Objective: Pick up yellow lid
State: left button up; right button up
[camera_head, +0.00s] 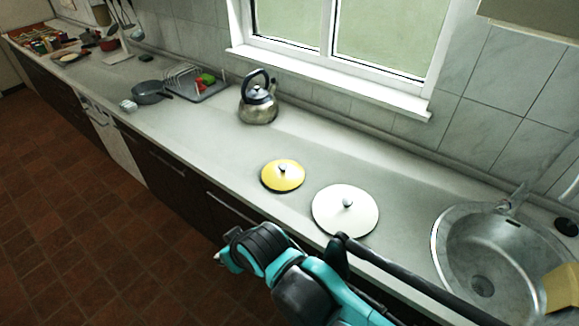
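The yellow lid (283,176) is round with a small grey knob and lies flat on the grey countertop (330,155), knob up. A larger white lid (346,210) with a grey knob lies flat just to its right, nearer the front edge. My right arm comes in from the bottom right. Its teal and black end, with my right gripper (222,250), is over the floor side of the counter's front edge, below and left of the yellow lid and apart from it. Whether its fingers are open is unclear. My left gripper is out of view.
A metal kettle (258,103) stands behind the yellow lid. A round sink (480,262) is at the right, with a yellow item (561,288) at its edge. A dark pan (151,92) and a dish rack (190,80) are farther left. Counter left of the yellow lid is clear.

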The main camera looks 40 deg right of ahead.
aim_at(280, 175)
jog(key=i+z, duration=0.15)
jog(key=z, duration=0.3)
jog(key=i+j+z, duration=0.15)
jog(key=z, duration=0.3)
jog(key=i+j+z, duration=0.15)
jog(key=z, duration=0.3)
jog(key=i+z, duration=0.15)
jog(key=z, duration=0.3)
jog(key=i+j+z, duration=0.15)
jog(key=z, duration=0.3)
jog(key=i+j+z, duration=0.1)
jog(key=z, duration=0.35)
jog(key=j+z, duration=0.3)
jog(key=z, duration=0.15)
jog(key=i, duration=0.05)
